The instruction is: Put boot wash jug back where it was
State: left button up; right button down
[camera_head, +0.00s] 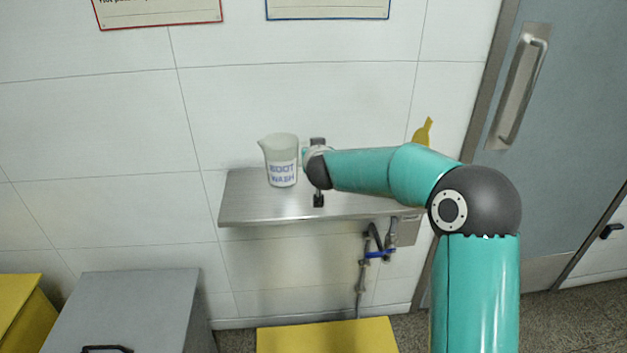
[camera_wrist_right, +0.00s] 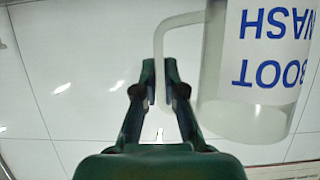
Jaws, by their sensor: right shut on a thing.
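The boot wash jug (camera_head: 281,163) is a translucent white jug with blue "BOOT WASH" lettering. In the head view it is upright, at the left part of the steel wall shelf (camera_head: 245,208). I cannot tell whether its base touches the shelf. My right gripper (camera_head: 305,156) is at the jug's right side, partly hidden by its own wrist. In the right wrist view, the jug (camera_wrist_right: 245,115) appears upside down at the right. My right gripper's fingers (camera_wrist_right: 160,90) are shut on its handle. My left gripper is not in view.
A yellow object (camera_head: 423,132) stands behind my right arm at the shelf's right end. A pipe with a blue-handled valve (camera_head: 378,254) is below the shelf. A grey lidded bin (camera_head: 130,305) is lower left, and a grey door (camera_head: 570,120) is at the right.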

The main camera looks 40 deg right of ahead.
jog(key=shift+f+b, duration=1.15)
jog(key=shift+f, duration=1.2)
jog(key=shift+f, duration=0.15)
jog(key=c, duration=1.3)
grip_release()
jog(key=shift+o, duration=0.2)
